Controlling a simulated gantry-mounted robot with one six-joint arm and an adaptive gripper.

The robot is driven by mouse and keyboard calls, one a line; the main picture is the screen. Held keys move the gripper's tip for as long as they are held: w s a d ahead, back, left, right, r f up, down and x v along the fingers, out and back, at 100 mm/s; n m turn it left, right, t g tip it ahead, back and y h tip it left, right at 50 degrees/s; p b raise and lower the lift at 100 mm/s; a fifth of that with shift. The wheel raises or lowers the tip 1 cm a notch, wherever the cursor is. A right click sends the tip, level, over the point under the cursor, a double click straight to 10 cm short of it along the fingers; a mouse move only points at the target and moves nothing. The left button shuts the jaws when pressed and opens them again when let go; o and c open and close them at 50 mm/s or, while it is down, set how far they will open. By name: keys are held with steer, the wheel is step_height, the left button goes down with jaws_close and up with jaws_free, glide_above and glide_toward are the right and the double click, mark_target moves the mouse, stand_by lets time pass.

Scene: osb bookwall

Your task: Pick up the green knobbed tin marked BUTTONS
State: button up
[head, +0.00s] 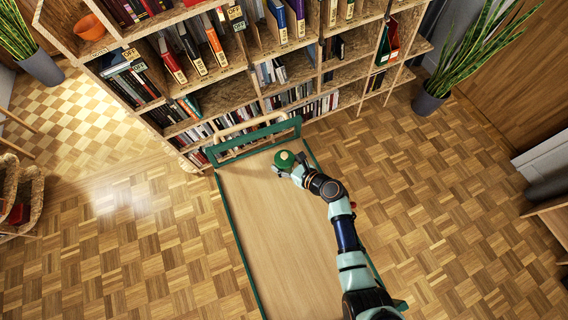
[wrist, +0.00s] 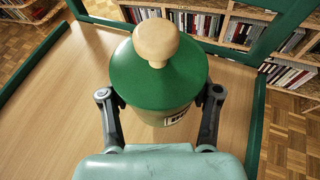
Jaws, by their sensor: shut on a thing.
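My gripper (wrist: 160,108) is shut on the tin, one finger on each side. In the head view the tin (head: 284,160) is at the far end of the wooden tray top, with my gripper (head: 294,170) at it. I cannot tell whether the tin touches the surface below.
The wooden tray top (head: 262,230) has a green rim and a raised green end frame (head: 255,139). It is otherwise clear. A tall bookshelf (head: 225,85) full of books stands just beyond. Potted plants stand left and right on the parquet floor.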

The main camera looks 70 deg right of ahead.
step_height(320, 180, up, 18)
steer(key=p, duration=0.6)
steer(key=shift+p, duration=0.35)
